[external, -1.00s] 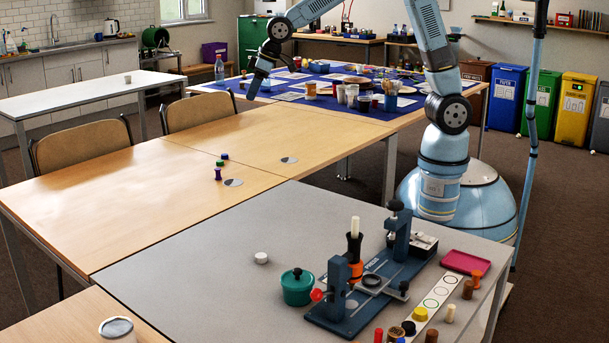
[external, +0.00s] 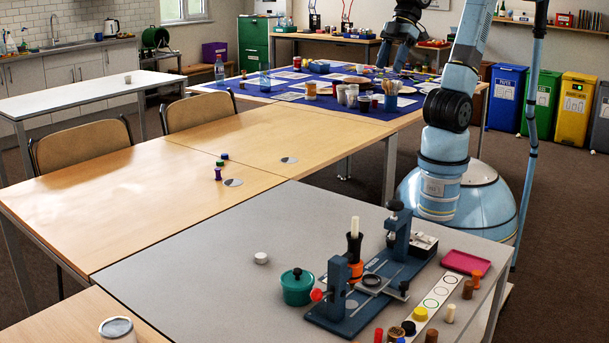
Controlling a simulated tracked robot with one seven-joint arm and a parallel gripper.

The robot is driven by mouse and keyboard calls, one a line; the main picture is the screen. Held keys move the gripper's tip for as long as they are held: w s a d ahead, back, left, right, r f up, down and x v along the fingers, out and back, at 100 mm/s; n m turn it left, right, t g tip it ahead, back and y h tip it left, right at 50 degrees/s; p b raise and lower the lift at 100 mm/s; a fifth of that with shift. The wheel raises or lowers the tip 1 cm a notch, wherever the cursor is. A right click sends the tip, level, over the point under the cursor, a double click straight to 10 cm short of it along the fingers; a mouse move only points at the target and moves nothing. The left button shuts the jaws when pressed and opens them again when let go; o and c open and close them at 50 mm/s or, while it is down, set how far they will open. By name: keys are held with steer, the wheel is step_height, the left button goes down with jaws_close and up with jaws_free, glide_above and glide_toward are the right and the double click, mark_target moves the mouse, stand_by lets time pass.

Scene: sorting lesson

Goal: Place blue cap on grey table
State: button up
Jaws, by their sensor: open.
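The grey table (external: 200,262) fills the front. On its front edge a small blue piece (external: 400,340) is partly cut off by the frame; I cannot tell if it is a cap. My gripper (external: 391,64) is open above the far part of the blue-covered table, among small items. It is too small to tell what lies directly beneath it. No cap shows between its fingers.
The blue-covered table (external: 335,112) is crowded with cups, jars and sheets. A clear bluish container (external: 265,80) stands at its left edge. A blue press (external: 365,290), teal pot (external: 297,287) and white cap (external: 261,258) stand on the grey table, whose left part is mostly clear.

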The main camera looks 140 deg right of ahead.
steer(key=s+a+f+n+y, duration=0.1)
steer(key=s+a+n, duration=0.1)
steer(key=s+a, duration=0.3)
steer(key=s, duration=0.2)
steer(key=shift+s+a+f, duration=0.2)
steer(key=shift+s+a, duration=0.15)
steer(key=shift+a, duration=0.05)
steer(key=shift+o, duration=0.8)
steer(key=shift+s+a+f, duration=0.2)
steer(key=shift+s+a, duration=0.05)
steer(key=shift+s, duration=0.25)
